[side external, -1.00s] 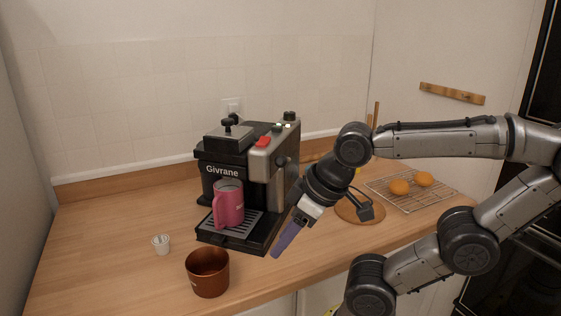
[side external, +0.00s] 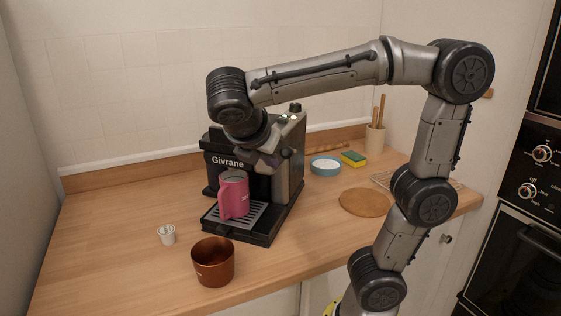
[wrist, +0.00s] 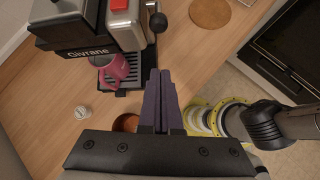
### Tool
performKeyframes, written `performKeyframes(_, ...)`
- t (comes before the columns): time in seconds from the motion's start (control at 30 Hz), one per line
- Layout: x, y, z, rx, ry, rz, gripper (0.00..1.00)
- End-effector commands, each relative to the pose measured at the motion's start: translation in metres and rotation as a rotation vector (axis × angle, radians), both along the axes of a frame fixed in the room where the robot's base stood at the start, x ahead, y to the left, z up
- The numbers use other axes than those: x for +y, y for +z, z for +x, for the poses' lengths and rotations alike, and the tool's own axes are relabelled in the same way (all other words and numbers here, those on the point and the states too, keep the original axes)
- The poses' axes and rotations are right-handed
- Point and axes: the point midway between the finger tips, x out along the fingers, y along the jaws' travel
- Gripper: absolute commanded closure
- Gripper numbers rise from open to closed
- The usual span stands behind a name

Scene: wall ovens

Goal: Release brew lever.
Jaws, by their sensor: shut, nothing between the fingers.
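The black and silver coffee machine (side external: 290,180) stands on the counter and also shows in the wrist view (wrist: 80,33). A red part (wrist: 118,5) sits on its top; I cannot tell if this is the brew lever. A black knob (wrist: 158,22) sticks out at its right side. A pink mug (side external: 235,196) stands on the drip tray (side external: 245,220); the mug shows in the wrist view (wrist: 113,70). My gripper (wrist: 160,72) is shut and empty, its purple fingers together. In the side view it is by the machine's upper front and hides the red part.
A brown cup (side external: 213,263) and a small white cup (side external: 166,235) stand in front of the machine. Behind to the right are a round board (side external: 365,202), a blue bowl (side external: 325,167), a sponge (side external: 353,159) and a utensil pot (side external: 375,138). The left counter is clear.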

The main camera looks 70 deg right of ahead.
Motion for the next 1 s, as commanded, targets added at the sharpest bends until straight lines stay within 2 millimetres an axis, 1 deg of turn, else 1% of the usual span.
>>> performKeyframes(0.03,0.006,-0.003,0.004,0.014,0.019,-0.006,1.00)
performKeyframes(0.13,0.011,-0.005,0.007,0.023,0.036,-0.009,1.00)
performKeyframes(0.47,0.011,-0.006,0.006,0.021,0.036,-0.006,1.00)
performKeyframes(0.57,0.008,-0.008,0.006,0.021,0.035,-0.006,1.00)
performKeyframes(0.67,0.001,-0.015,0.006,0.022,0.033,-0.006,1.00)
performKeyframes(0.77,-0.010,-0.026,0.006,0.024,0.031,-0.007,1.00)
performKeyframes(1.0,-0.044,-0.060,0.009,0.024,0.029,-0.006,1.00)
